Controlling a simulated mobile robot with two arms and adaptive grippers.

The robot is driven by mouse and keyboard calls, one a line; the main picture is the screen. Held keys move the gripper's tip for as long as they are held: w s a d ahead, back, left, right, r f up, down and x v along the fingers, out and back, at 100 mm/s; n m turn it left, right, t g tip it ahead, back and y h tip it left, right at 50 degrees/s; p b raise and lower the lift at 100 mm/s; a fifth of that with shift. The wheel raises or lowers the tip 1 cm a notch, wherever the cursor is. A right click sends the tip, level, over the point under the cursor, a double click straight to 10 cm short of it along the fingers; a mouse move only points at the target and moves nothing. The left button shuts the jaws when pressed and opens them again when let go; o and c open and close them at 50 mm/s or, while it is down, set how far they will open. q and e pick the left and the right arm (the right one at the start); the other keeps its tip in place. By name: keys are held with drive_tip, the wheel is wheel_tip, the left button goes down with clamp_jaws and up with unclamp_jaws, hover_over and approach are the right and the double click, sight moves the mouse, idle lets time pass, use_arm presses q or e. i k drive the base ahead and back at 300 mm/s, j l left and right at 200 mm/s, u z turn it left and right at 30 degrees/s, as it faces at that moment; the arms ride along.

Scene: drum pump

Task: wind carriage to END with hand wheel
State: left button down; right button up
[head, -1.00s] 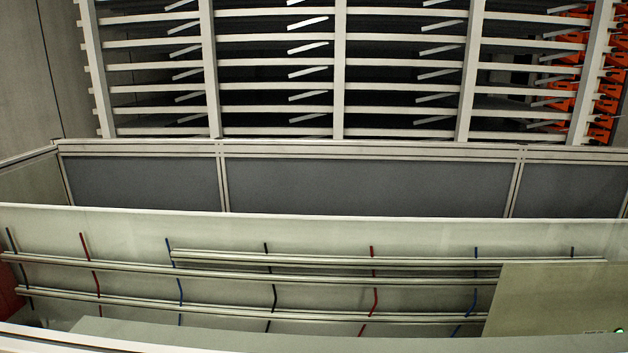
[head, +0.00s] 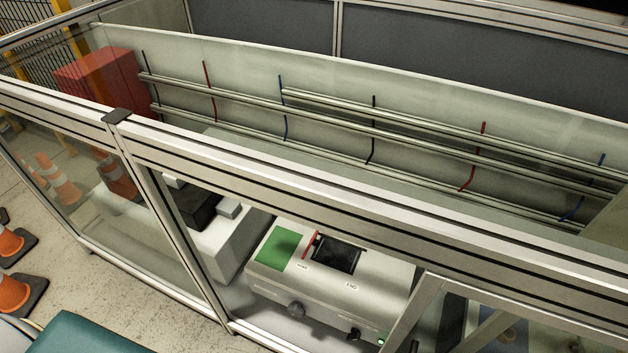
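In the head view a light grey machine box (head: 350,285) stands low behind the enclosure's front frame. Its top has a green panel (head: 279,250), a thin red pointer (head: 311,245) and a dark window (head: 337,255). The pointer stands near a small left label (head: 303,267), too small to read surely. An END label (head: 351,287) lies to its right. A dark round knob (head: 296,309), possibly the hand wheel, sits on the front face. Which part is the carriage I cannot tell. Neither gripper is in view.
An aluminium frame rail (head: 330,205) and post (head: 185,245) stand in front of the machine. A white block (head: 222,245) is left of it. Orange cones (head: 12,290) stand on the floor at left. A teal surface (head: 85,335) fills the bottom left corner.

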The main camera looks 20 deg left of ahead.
sight(296, 310)
drive_tip(key=k+l+u, duration=0.1)
drive_tip(key=u, duration=0.25)
drive_tip(key=k+u, duration=0.2)
drive_tip(key=u, duration=0.2)
